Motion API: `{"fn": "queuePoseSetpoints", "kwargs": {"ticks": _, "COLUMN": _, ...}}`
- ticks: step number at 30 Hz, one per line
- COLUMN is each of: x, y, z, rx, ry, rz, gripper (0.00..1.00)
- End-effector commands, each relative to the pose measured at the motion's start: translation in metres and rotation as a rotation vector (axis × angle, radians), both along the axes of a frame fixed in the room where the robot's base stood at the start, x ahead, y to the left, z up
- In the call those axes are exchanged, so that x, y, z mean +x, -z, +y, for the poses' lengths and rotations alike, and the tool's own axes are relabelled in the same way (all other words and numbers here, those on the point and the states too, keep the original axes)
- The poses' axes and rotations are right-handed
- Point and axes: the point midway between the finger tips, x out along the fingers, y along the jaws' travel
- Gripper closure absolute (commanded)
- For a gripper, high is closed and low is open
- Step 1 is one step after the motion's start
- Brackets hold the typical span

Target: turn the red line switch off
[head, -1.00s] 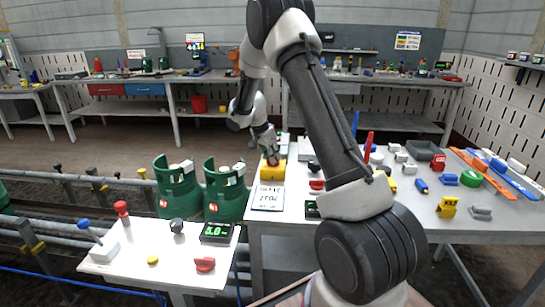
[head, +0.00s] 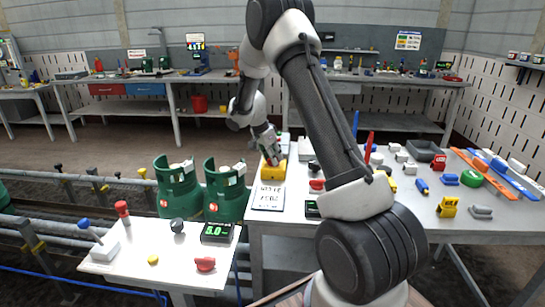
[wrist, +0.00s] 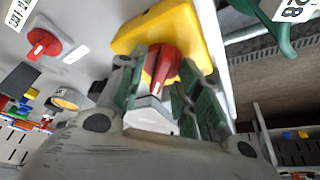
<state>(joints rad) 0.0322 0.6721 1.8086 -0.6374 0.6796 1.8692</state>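The red switch knob (wrist: 164,63) sits on a yellow box (wrist: 190,28) in the wrist view. In the head view this yellow box (head: 268,173) stands at the near-left part of the large table, and my gripper (head: 271,160) is down over it, hiding most of the knob. In the wrist view my gripper's two grey-green fingers (wrist: 160,80) lie one on each side of the knob and appear to press against it. A second red knob (wrist: 42,42) on a white plate lies to the left, clear of the fingers; it also shows in the head view (head: 317,184).
A white label plate (head: 268,198) is in front of the yellow box. Two green containers (head: 178,190) stand to the left. A small table (head: 125,262) holds another red knob (head: 205,264) and a green-lit display (head: 217,232). Several loose parts cover the large table's right side.

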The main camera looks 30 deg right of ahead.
Motion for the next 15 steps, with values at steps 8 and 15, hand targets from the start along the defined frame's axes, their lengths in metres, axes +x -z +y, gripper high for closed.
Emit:
{"fn": "queuePoseSetpoints", "kwargs": {"ticks": 8, "x": -0.001, "y": -0.033, "z": 0.013, "rx": 0.0, "ry": -0.002, "rz": -0.005, "gripper": 0.66}}
{"fn": "queuePoseSetpoints", "kwargs": {"ticks": 15, "x": -0.005, "y": -0.082, "z": 0.034, "rx": 0.0, "ry": 0.0, "rz": -0.003, "gripper": 0.66}}
